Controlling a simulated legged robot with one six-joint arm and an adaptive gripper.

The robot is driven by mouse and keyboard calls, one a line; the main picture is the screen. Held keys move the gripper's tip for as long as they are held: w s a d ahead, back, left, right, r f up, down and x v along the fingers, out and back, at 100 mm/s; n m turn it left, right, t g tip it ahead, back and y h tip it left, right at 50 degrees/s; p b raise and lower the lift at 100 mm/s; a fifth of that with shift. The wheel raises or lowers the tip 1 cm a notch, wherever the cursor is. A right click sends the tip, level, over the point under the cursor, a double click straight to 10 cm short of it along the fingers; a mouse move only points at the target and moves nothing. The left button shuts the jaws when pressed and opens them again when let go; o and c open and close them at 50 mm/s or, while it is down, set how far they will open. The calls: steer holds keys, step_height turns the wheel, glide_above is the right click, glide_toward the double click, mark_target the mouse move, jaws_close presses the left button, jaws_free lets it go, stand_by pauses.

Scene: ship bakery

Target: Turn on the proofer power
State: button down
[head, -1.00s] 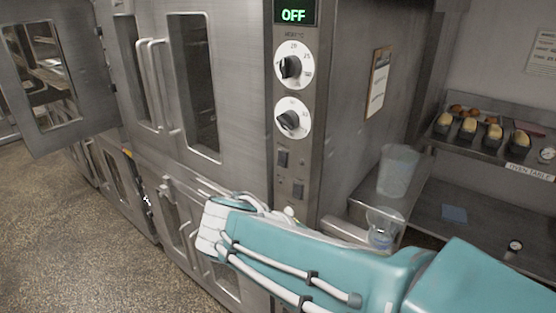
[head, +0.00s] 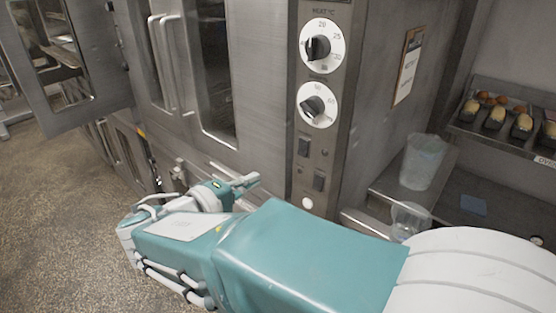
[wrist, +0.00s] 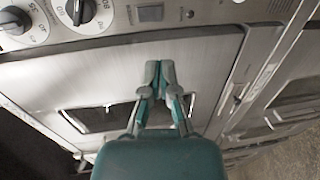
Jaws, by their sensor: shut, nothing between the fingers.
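The proofer (head: 255,60) is a steel cabinet with a vertical control panel (head: 306,172). The panel carries an upper white dial (head: 323,47), a lower white dial (head: 318,105), an upper dark rocker switch (head: 304,146), a lower dark rocker switch (head: 319,181) and a round white button or lamp (head: 308,203). My gripper (head: 254,180) is shut and empty, to the left of the panel and apart from the switches. In the wrist view my gripper (wrist: 160,66) points at the steel front, with one switch (wrist: 150,13) beyond its tips. The switch labels are unreadable.
An open oven door (head: 70,85) hangs at left. Long vertical handles (head: 158,65) stand out from the proofer doors. At right are a clear plastic container (head: 424,160), a smaller clear cup (head: 410,220), and a shelf of loaves (head: 495,117). Floor at left is clear.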

mark_target(300, 155)
steer(key=x, duration=1.3)
steer(key=shift+w+a, duration=0.1)
steer(key=shift+w, duration=0.05)
steer(key=shift+w+d, duration=0.2)
steer(key=shift+f, duration=0.1)
